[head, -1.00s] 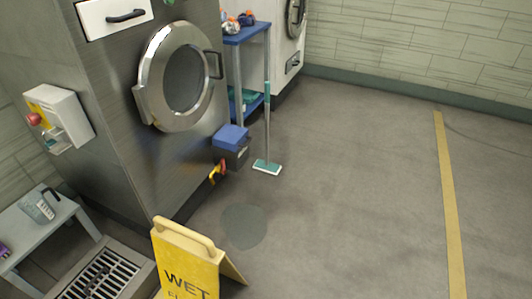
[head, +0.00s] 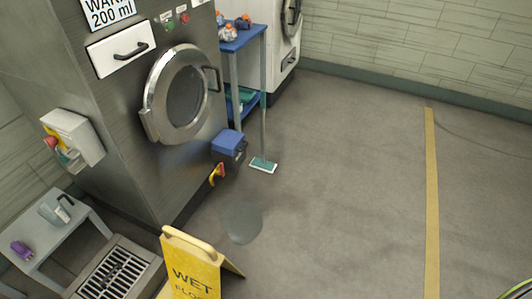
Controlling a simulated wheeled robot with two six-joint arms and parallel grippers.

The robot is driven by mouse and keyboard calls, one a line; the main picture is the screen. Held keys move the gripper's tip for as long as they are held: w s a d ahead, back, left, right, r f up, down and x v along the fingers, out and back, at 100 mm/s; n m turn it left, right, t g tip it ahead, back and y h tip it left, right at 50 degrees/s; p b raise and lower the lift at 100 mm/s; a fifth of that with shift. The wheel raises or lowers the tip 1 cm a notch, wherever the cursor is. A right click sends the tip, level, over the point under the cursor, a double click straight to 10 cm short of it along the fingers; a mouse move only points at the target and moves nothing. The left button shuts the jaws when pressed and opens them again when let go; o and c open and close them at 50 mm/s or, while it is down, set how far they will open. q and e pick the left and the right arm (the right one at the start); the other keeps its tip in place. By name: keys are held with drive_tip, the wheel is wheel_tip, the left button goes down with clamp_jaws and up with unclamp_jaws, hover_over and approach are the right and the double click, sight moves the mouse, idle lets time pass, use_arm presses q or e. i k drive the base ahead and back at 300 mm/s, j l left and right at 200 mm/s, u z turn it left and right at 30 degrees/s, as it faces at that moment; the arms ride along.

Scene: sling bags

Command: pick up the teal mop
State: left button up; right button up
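The teal mop (head: 263,165) stands upright on the grey floor, its flat teal and white head down. Its thin pole rises along the front of the blue shelf, close to the shelf's right leg; I cannot tell whether it touches. Neither of my grippers shows in the head view.
A yellow wet-floor sign (head: 192,268) stands in the foreground near a dark wet patch (head: 242,222). A blue-lidded box (head: 228,143) sits left of the mop by the steel washer (head: 181,95). The blue shelf (head: 240,38) stands behind.

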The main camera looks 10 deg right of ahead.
sight(262, 165)
drive_tip(key=i+l, duration=0.15)
drive_tip(key=l, duration=0.25)
drive_tip(key=i+l+z, duration=0.1)
drive_tip(key=l, duration=0.25)
drive_tip(key=i+l, duration=0.45)
drive_tip(key=l, duration=0.3)
drive_tip(key=i+l+z, duration=0.1)
drive_tip(key=l, duration=0.25)
drive_tip(key=i, duration=0.05)
